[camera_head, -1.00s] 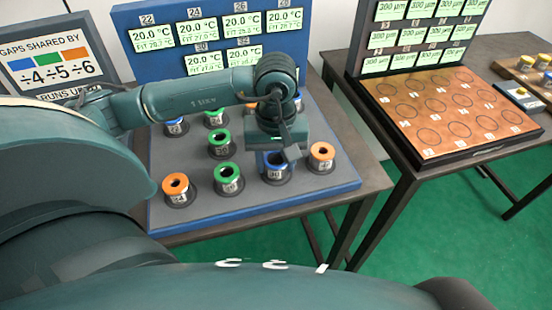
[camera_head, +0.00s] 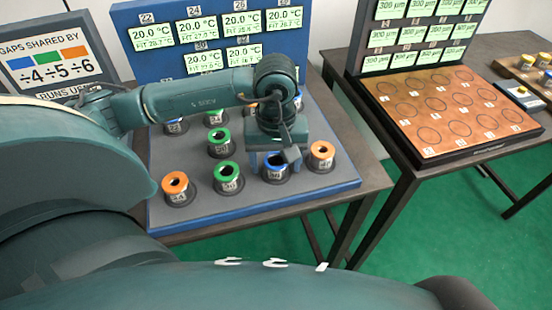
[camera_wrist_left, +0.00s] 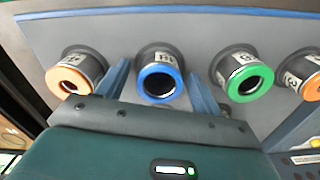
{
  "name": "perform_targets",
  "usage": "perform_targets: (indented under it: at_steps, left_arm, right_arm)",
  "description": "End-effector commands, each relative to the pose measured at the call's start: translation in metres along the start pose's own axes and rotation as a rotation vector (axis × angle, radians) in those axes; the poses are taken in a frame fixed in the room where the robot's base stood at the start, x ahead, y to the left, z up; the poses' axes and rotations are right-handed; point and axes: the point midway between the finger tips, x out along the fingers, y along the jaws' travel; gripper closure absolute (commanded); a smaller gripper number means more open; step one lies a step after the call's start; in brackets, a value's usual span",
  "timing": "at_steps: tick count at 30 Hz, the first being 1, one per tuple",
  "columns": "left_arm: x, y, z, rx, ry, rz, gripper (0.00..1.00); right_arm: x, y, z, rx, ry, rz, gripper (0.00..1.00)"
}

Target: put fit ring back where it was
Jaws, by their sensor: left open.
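A ring with a blue collar (camera_head: 275,168) sits in the front row of the grey board on the blue-edged stand; it also shows in the left wrist view (camera_wrist_left: 160,83). My left gripper (camera_head: 272,158) is just above it, pointing down. In the left wrist view the open fingers (camera_wrist_left: 161,88) stand on either side of the blue ring, with gaps between them and it. Its lower body is partly hidden in both views. My right gripper is not in view.
Beside the blue ring stand a green ring (camera_head: 227,178) and an orange ring (camera_head: 322,156); another orange ring (camera_head: 175,186) is at the front left. Temperature displays (camera_head: 240,22) rise behind. A second table holds a brown board (camera_head: 450,110) with marked circles.

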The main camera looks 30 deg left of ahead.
Motion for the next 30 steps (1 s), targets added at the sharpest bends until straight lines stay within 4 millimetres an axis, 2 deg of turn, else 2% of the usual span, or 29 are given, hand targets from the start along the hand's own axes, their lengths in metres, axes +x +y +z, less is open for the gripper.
perform_targets:
  at_steps: [5, 12, 16, 21, 30]
  left_arm:
    - [-0.028, 0.001, -0.001, 0.0, 0.005, 0.006, 0.34]
    - [-0.082, 0.001, -0.001, 0.0, 0.005, 0.005, 0.34]
    - [-0.104, 0.001, -0.001, -0.001, 0.004, 0.005, 0.34]
    - [-0.119, 0.001, 0.0, 0.0, 0.0, 0.002, 0.34]
    - [-0.122, 0.0, 0.0, -0.001, 0.0, 0.001, 0.34]
  right_arm:
    - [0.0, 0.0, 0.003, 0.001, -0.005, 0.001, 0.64]
    - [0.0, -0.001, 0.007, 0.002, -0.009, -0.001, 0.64]
    - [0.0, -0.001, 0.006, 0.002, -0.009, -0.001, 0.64]
    - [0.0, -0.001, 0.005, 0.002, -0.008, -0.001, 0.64]
    - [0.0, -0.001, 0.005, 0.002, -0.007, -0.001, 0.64]
